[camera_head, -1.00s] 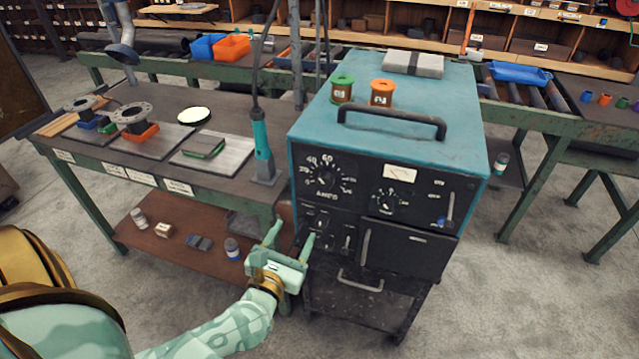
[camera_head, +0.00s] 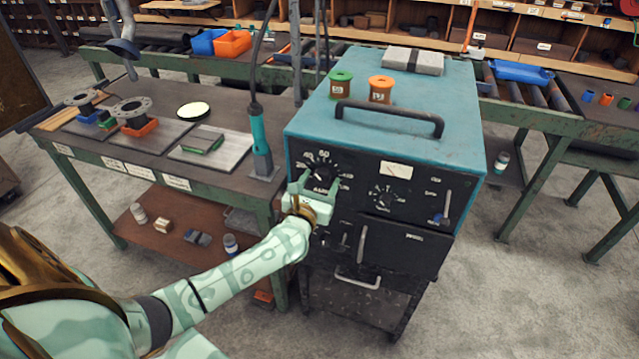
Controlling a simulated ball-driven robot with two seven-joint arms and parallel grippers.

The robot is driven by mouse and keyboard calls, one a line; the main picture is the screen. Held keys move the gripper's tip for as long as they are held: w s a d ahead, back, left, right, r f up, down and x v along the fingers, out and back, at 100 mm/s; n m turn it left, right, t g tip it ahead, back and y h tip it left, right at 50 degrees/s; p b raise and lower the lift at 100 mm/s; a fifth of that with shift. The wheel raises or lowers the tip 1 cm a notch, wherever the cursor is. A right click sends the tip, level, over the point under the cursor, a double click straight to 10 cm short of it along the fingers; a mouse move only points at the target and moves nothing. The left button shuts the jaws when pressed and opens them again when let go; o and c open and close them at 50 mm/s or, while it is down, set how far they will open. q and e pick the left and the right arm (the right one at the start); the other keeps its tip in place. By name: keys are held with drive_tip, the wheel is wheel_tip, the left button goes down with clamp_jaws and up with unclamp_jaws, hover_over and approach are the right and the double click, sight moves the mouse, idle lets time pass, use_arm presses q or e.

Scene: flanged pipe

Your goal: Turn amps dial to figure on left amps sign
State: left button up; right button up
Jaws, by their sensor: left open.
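The amps dial (camera_head: 322,171) is on the upper left of the black front panel of the blue welding machine (camera_head: 455,105). A figure 60 shows above the dial, but its pointer cannot be made out. My left gripper (camera_head: 321,181) is open in front of the dial, with one finger at each side of its lower part. Its hand hides part of the scale and the AMPS lettering. I cannot tell if the fingers touch the dial. Small white signs (camera_head: 177,184) line the front edge of the left bench; their writing is too small to read. My right gripper is not in view.
A second, smaller dial (camera_head: 384,198), a meter (camera_head: 396,171) and a slider (camera_head: 446,210) share the panel. The green-framed bench (camera_head: 155,120) stands close at the left.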

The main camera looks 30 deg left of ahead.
use_arm(q)
drive_tip(key=c, duration=1)
